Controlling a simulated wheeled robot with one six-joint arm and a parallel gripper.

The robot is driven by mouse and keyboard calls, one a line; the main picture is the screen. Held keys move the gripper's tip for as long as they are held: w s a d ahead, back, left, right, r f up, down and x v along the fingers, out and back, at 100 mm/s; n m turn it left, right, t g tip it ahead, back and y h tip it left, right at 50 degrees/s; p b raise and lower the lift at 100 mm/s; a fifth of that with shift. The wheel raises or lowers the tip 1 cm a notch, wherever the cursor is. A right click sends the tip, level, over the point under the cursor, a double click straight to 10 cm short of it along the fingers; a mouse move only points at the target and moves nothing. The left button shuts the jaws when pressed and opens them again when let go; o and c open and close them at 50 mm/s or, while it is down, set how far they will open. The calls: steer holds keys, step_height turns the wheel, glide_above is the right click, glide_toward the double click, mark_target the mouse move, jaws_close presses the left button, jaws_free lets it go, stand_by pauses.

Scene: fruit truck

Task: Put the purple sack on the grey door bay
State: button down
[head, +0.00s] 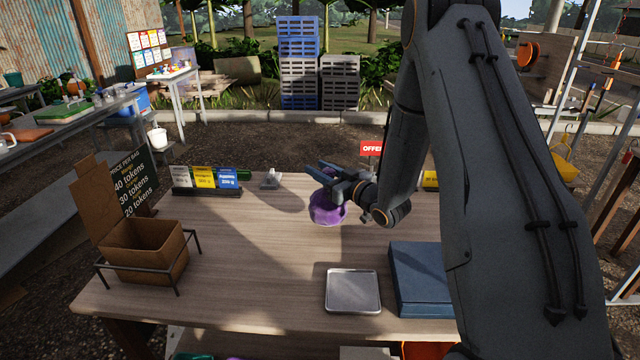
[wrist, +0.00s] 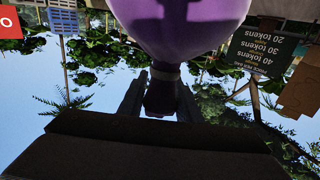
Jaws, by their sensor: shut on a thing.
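My gripper (head: 325,177) is shut on the neck of the purple sack (head: 325,212), which hangs over the back right part of the wooden table. I cannot tell in the head view whether its base touches the table. In the wrist view, which looks upside down, the round purple sack (wrist: 180,25) fills the top middle, with its narrow neck between the dark fingers (wrist: 160,92). I cannot pick out a grey door bay in either view.
A wooden table (head: 250,260) bears a cardboard box (head: 145,250) in a wire frame at left, price cards (head: 204,178) at the back, a silver tray (head: 353,291) and a blue-grey box (head: 418,280) at front right. The table's middle is clear.

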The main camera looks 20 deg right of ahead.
steer(key=shift+f+p, duration=0.55)
steer(key=shift+f, duration=1.55)
steer(key=shift+f, duration=0.2)
steer(key=c, duration=1.3)
jaws_free()
